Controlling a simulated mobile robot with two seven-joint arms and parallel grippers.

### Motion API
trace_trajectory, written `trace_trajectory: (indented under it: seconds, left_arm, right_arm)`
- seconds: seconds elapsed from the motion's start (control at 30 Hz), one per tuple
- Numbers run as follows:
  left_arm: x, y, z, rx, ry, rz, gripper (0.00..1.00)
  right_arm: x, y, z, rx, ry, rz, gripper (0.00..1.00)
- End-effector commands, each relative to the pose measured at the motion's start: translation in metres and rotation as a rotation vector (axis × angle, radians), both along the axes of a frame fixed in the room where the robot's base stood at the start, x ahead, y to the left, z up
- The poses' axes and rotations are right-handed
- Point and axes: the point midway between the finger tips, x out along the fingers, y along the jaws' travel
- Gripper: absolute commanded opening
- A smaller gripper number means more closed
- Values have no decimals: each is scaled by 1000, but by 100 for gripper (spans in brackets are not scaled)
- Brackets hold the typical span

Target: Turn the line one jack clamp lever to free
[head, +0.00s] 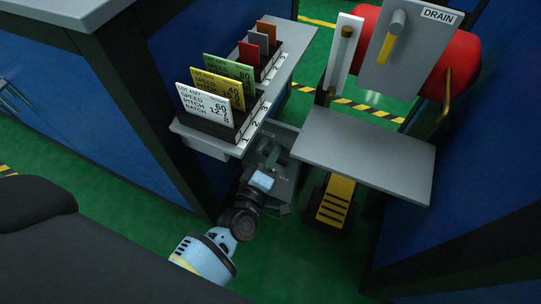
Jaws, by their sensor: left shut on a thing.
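My left gripper (273,158) reaches in from the bottom, its fingers in the dim space beneath the card shelf. It is shut on a small dark part at the grey jack assembly (288,190), which I take to be the clamp lever. The fingers and the gloom mostly hide this part, so its angle cannot be read. The grey jack assembly stands between the card shelf and a grey plate. My right gripper is not in view.
A grey shelf (185,140) with upright lot cards (205,103) overhangs the gripper at left. A bare grey plate (365,155) lies to the right, above a yellow step (337,200). A DRAIN panel (408,55) with a yellow handle stands behind. Blue cabinets flank both sides.

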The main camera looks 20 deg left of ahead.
Motion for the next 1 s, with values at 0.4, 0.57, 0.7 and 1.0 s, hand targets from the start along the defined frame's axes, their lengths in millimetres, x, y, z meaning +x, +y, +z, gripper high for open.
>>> trace_trajectory:
  seconds: [0.4,0.57,0.7,1.0]
  left_arm:
    - [-1,-3,10,-264,10,-2,0]
    - [-1,-3,11,-311,12,-2,0]
    - [-1,-3,12,-330,13,-2,0]
    - [-1,-3,12,-338,13,-2,0]
  right_arm:
    - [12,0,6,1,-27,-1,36]
    - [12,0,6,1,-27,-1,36]
    - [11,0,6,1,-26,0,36]
    - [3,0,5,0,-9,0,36]
